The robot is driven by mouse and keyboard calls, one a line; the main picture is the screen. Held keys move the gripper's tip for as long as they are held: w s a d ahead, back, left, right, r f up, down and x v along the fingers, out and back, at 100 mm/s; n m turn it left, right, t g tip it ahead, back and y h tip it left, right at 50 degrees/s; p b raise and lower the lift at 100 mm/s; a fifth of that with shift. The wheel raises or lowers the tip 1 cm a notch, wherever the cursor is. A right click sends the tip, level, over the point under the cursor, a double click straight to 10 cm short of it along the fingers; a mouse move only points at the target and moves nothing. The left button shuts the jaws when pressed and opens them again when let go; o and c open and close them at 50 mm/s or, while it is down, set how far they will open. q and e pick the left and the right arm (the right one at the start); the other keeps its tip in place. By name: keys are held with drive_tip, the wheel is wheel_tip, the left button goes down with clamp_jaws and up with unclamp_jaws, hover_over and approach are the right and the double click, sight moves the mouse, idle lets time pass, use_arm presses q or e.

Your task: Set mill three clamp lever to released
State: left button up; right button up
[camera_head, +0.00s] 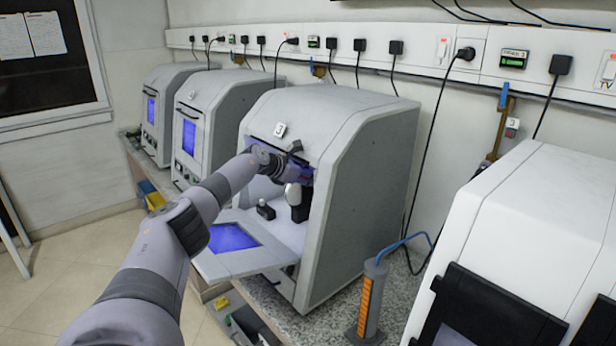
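Mill three (365,170) is the grey machine with a "3" label at its upper front. Its front door (205,267), with a blue screen, is folded down flat and the chamber is open. My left arm comes in from the left, and my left gripper (293,170) is at the top of the opening. The arm and wrist hide much of it, so its fingers are not clear. Inside, a dark block with a pale rounded part (293,194) stands below the gripper, and a small black knob (265,209) is to its left. I cannot tell which part is the clamp lever. My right gripper is not in view.
Two similar closed mills (205,120) stand farther left along the bench. A cylinder with an orange scale (371,295) and blue tube stands right of mill three. A large white machine (540,225) fills the right foreground. Power cables hang from the wall rail (420,50).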

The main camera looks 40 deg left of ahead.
use_arm(q)
drive_tip(key=v, duration=1.2)
drive_tip(key=shift+s+f, duration=0.1)
idle(0.4)
